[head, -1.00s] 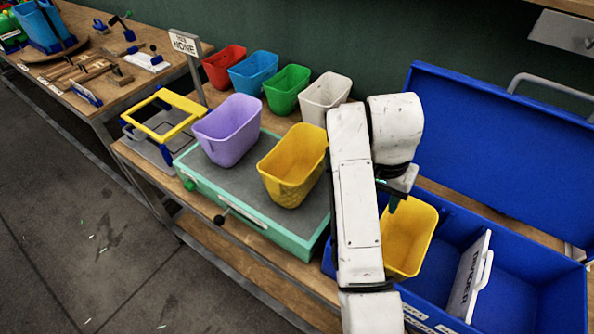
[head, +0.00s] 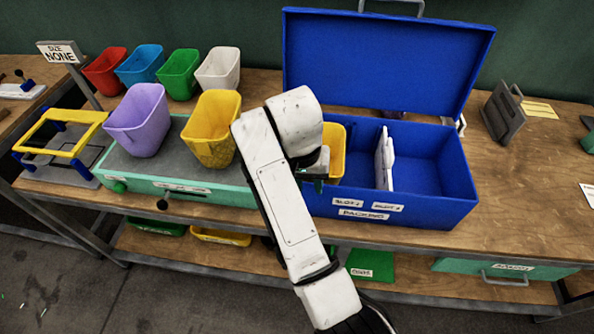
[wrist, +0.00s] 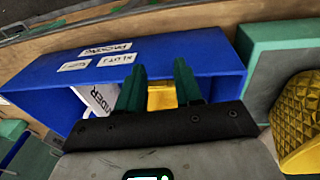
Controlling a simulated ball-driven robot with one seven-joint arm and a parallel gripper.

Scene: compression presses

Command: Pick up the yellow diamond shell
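A yellow shell with a diamond-textured surface (head: 212,140) stands on the grey top of a teal-sided platform (head: 225,191), beside a purple shell (head: 139,125). Its diamond pattern also shows at the right edge of the wrist view (wrist: 302,115). A second yellow shell (head: 336,145) sits in the left slot of the blue packing box (head: 428,211), partly hidden by my arm. My gripper (wrist: 159,78) is at the box's left front, to the right of the diamond shell. Its green fingers are apart, with yellow visible beyond the gap. I see nothing clamped between them.
Red, blue, green and white shells (head: 218,70) stand in a row behind. A white divider (head: 385,160) stands in the box, whose lid (head: 388,65) is raised. A yellow frame (head: 60,137) is at left. The table right of the box has free room.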

